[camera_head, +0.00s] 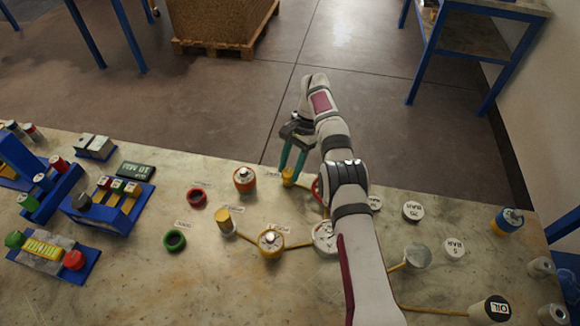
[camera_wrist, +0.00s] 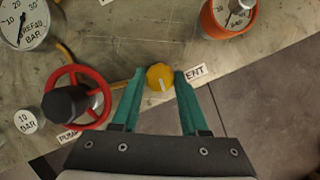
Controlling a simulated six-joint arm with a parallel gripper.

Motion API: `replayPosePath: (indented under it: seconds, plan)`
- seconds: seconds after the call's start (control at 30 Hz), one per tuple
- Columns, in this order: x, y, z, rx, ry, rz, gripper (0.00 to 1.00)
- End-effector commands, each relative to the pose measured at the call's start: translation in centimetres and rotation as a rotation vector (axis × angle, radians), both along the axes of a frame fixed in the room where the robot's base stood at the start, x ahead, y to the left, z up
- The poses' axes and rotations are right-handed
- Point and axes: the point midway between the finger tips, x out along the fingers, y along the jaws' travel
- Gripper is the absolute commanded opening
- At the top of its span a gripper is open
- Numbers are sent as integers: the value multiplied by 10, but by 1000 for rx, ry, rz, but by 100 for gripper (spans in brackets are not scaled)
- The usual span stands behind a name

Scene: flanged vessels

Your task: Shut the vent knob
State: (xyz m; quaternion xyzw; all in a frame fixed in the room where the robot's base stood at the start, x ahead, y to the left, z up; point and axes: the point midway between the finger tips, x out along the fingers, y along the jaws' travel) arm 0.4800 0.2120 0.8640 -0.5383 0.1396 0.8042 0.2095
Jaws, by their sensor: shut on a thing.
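The vent knob (camera_wrist: 159,77) is a small yellow knob with a pale pointer line, beside a label ending in "ENT" (camera_wrist: 195,72) in the wrist view. In the head view the yellow knob (camera_head: 288,176) is near the far edge of the table. My gripper (camera_wrist: 157,80) has its two green fingers on either side of the knob and is shut on it. It also shows in the head view (camera_head: 290,170), pointing down at the knob. The contact between fingertips and knob is small in both views.
A red handwheel (camera_wrist: 95,92) is left of the fingers in the wrist view, with a gauge (camera_wrist: 22,20) beyond it. An orange vessel (camera_head: 244,179) stands left of the knob in the head view. The table (camera_head: 130,285) has bare patches at front left.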

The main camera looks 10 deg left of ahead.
Motion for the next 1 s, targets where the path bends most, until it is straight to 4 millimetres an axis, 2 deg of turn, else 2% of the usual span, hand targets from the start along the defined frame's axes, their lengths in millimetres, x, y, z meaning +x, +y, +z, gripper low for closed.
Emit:
replayPosePath:
  seconds: [0.2, 0.23, 0.37, 0.7, 0.77, 0.87, 1.0]
  plan:
    - [-1, 0, -1, -1, 5, -2, 0]
    - [-1, 0, -1, -1, 5, -2, 49]
    - [-1, 0, -1, -1, 4, -1, 73]
    - [0, 0, 4, 0, 1, -2, 74]
    - [0, 0, 12, 0, 0, -1, 74]
    - [0, 0, 37, 1, -2, -2, 74]
    - [-5, -28, 58, -1, 4, -4, 74]
